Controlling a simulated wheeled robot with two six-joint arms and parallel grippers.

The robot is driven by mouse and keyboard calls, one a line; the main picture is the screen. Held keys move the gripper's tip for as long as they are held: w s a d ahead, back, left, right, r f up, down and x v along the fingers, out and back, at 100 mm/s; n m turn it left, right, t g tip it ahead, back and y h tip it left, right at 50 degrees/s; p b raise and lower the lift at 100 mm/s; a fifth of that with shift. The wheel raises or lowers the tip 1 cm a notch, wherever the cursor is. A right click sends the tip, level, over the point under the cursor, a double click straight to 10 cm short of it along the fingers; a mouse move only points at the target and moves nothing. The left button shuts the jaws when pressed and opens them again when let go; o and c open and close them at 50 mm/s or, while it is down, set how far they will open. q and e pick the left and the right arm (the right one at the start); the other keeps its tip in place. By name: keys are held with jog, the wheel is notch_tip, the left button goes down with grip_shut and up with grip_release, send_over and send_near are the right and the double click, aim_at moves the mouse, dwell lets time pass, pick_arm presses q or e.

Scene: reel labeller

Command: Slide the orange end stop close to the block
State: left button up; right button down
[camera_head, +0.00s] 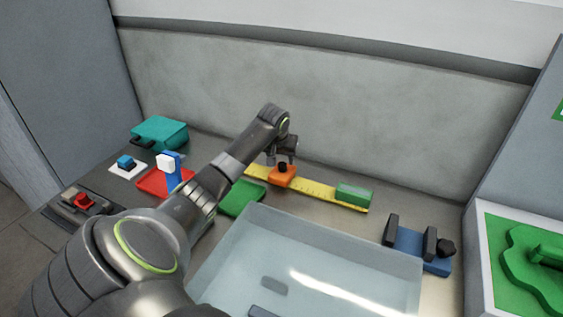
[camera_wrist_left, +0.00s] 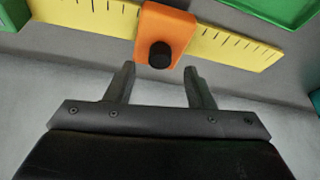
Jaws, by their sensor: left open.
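The orange end stop (camera_head: 281,176) sits on a yellow ruler rail (camera_head: 318,189) with black tick marks. It has a black knob on it. The green block (camera_head: 353,194) sits at the right end of the rail, with a stretch of bare rail between the two. My left gripper (camera_head: 283,162) is at the end stop, over its far side. In the left wrist view the end stop (camera_wrist_left: 165,32) lies just beyond the open fingertips (camera_wrist_left: 158,70), and the knob points between them. The fingers look apart from it. My right gripper is not in view.
A clear tray (camera_head: 310,255) stands in front of the rail. A blue fixture with black posts (camera_head: 408,245) is at right. Left are a red tray (camera_head: 152,182), a teal box (camera_head: 160,132), and a green piece (camera_head: 243,198). A grey wall (camera_head: 330,100) rises behind.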

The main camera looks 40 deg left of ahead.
aim_at(282, 165)
pick_arm(q)
jog(key=shift+x, duration=1.95)
grip_shut()
